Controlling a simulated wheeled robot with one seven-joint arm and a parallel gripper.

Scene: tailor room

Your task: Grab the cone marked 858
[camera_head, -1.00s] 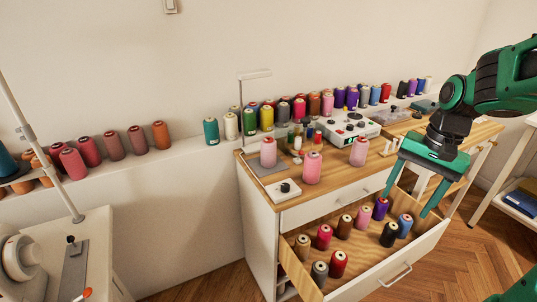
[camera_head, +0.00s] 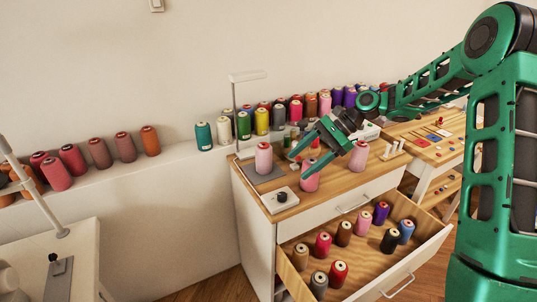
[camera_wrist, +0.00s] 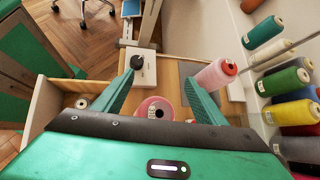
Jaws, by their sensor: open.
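Three pink thread cones stand on the wooden top of the drawer cabinet: a left one (camera_head: 263,157), a middle one (camera_head: 310,180) and a right one (camera_head: 359,157). I cannot read a number on any of them, so I cannot tell which is 858. My gripper (camera_head: 298,167) is open over the cabinet top, with its fingers by the middle cone and partly covering it. In the wrist view, a pink cone (camera_wrist: 155,107) shows between the open fingers, close to the palm. Another pink cone (camera_wrist: 214,73) is just right of the right finger.
The open drawer (camera_head: 352,253) below holds several cones in mixed colours. A small white box with a black knob (camera_head: 281,198) sits at the cabinet's front left. A thin stand (camera_head: 236,110) rises behind the left cone. A wall ledge (camera_head: 180,163) carries many cones.

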